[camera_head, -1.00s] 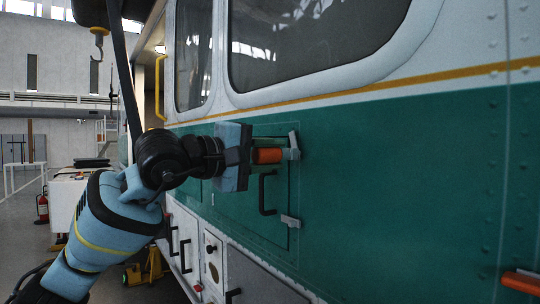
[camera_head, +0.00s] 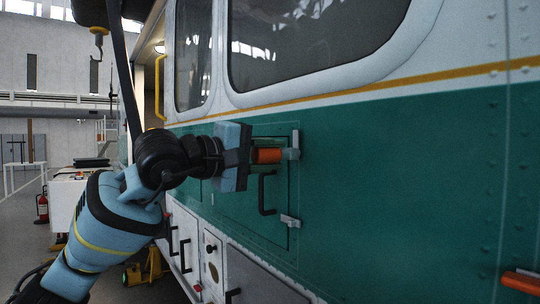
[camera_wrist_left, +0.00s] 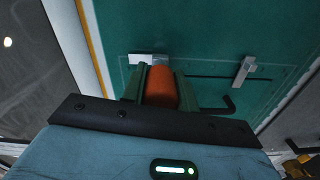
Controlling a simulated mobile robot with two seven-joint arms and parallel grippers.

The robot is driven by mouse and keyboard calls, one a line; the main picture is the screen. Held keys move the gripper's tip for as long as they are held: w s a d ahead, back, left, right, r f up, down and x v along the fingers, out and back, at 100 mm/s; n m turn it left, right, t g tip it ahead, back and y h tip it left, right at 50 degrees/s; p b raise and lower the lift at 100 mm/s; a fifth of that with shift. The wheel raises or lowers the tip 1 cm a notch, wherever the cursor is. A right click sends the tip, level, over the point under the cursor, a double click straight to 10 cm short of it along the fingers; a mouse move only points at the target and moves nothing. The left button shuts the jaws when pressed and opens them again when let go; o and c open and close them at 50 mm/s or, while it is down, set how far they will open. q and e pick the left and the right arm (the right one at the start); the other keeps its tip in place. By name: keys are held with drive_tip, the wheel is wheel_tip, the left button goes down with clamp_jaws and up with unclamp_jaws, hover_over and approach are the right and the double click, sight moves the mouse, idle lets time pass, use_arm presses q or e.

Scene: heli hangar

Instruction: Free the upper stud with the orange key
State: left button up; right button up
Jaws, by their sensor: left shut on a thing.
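My left gripper (camera_head: 258,156) is shut on the orange key (camera_head: 267,156), which lies level between its fingers. The key's far end is at the grey upper stud latch (camera_head: 294,144) on the edge of a green hatch panel (camera_head: 280,190). Whether it is fully seated in the stud cannot be seen. A similar grey lower latch (camera_head: 290,221) sits below, clear of the gripper. In the left wrist view the orange key (camera_wrist_left: 161,88) stands between the fingers, with the upper latch (camera_wrist_left: 147,59) behind it and the lower latch (camera_wrist_left: 244,70) to the right.
A black handle (camera_head: 266,195) stands out from the hatch just below the gripper. The green and white helicopter side (camera_head: 400,180) fills the right. An orange bar (camera_head: 522,282) shows at the lower right edge. A yellow grab rail (camera_head: 160,88) is behind the arm.

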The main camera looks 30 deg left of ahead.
sight(254, 156)
use_arm(q)
drive_tip(key=shift+v, duration=3)
